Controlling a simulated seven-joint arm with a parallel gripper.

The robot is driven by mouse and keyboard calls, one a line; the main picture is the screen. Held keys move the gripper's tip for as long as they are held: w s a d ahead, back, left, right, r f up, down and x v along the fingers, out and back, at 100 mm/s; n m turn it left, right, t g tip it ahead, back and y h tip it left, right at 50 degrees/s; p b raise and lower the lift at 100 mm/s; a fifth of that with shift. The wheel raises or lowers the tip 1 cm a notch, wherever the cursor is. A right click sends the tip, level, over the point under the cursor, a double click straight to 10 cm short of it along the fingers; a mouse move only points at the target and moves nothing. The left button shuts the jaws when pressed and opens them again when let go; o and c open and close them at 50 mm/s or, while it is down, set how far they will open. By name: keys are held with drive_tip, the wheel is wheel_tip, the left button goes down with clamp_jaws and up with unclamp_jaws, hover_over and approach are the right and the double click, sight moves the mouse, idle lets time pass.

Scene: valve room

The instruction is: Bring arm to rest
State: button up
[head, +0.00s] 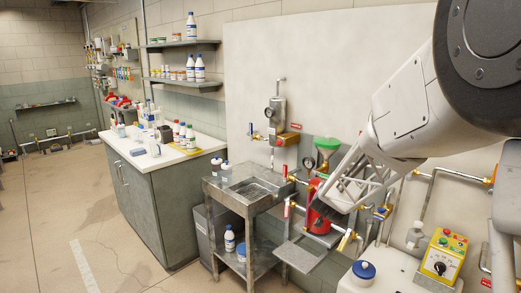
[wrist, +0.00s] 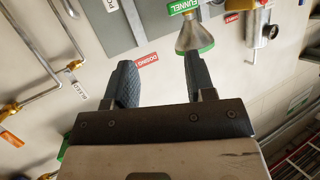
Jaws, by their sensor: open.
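My arm reaches in from the upper right of the head view, and my gripper (head: 342,192) is in front of the wall panel, partly covering a red device (head: 319,220). In the wrist view, my gripper (wrist: 160,72) has its two dark fingers spread wide with nothing between them. The wall shows beyond the fingers. A green-rimmed funnel (wrist: 194,38) appears past the right finger; its green top (head: 328,143) shows just above my gripper in the head view. I cannot tell the exact gap between my gripper and the red device.
Wall pipes (head: 450,175) run on the right. A yellow control box (head: 443,255) sits on a white tank (head: 395,280) below. A metal sink stand (head: 240,205) and a counter (head: 160,165) with bottles stand left. Open floor (head: 60,220) lies far left.

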drive_tip(key=s+a+r+n+g+y, duration=0.2)
drive_tip(key=s+a+r+y, duration=0.1)
drive_tip(key=s, duration=0.7)
drive_tip(key=s+a+r+n+g+y, duration=0.2)
drive_tip(key=s+a+r, duration=0.15)
drive_tip(key=s, duration=0.75)
drive_tip(key=s+f+n+g, duration=0.1)
drive_tip(key=s+g, duration=0.5)
drive_tip(key=s, duration=2.1)
drive_tip(key=shift+f+g+h, duration=0.25)
drive_tip(key=shift+g+h, duration=0.05)
drive_tip(key=shift+g, duration=0.1)
drive_tip(key=shift+w+d+r, duration=0.1)
drive_tip(key=shift+w, duration=0.05)
